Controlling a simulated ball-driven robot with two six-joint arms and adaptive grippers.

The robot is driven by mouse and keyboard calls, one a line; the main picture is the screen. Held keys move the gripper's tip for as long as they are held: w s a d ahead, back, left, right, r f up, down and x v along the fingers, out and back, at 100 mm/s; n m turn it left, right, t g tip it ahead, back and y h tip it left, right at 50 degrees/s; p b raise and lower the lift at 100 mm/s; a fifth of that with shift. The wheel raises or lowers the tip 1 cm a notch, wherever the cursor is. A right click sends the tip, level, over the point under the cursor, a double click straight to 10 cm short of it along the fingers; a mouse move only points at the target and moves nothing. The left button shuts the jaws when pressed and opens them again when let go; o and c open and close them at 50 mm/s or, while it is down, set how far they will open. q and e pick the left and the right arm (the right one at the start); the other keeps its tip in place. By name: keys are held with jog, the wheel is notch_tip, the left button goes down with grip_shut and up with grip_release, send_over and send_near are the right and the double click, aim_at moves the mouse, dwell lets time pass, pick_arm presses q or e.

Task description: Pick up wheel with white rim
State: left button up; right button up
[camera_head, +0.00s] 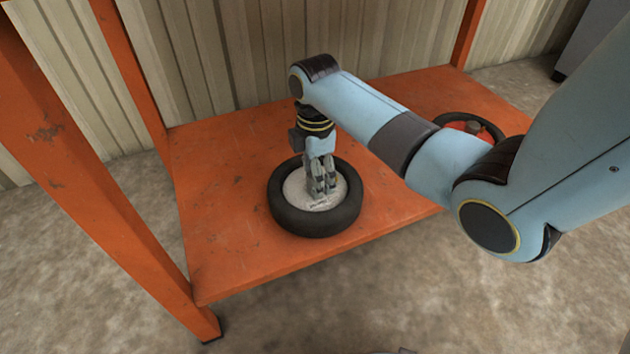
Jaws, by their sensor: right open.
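The wheel with the white rim (289,212) lies flat on the orange shelf (225,240), its black tyre around a pale disc. My right gripper (319,195) points straight down over the white rim, with its fingertips at or just above the disc. The fingers are open but close to each other, and I see nothing held between them. I cannot tell whether they touch the wheel. The gripper hides part of the rim's centre and far side. My left gripper is not in view.
A second wheel with a red-orange centre (469,121) lies at the shelf's right, partly behind my right arm. Orange posts (90,165) stand at the left and back. A corrugated wall (260,50) closes the back. Bare shelf lies left of the white-rimmed wheel.

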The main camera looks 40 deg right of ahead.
grip_shut()
dwell(0.5)
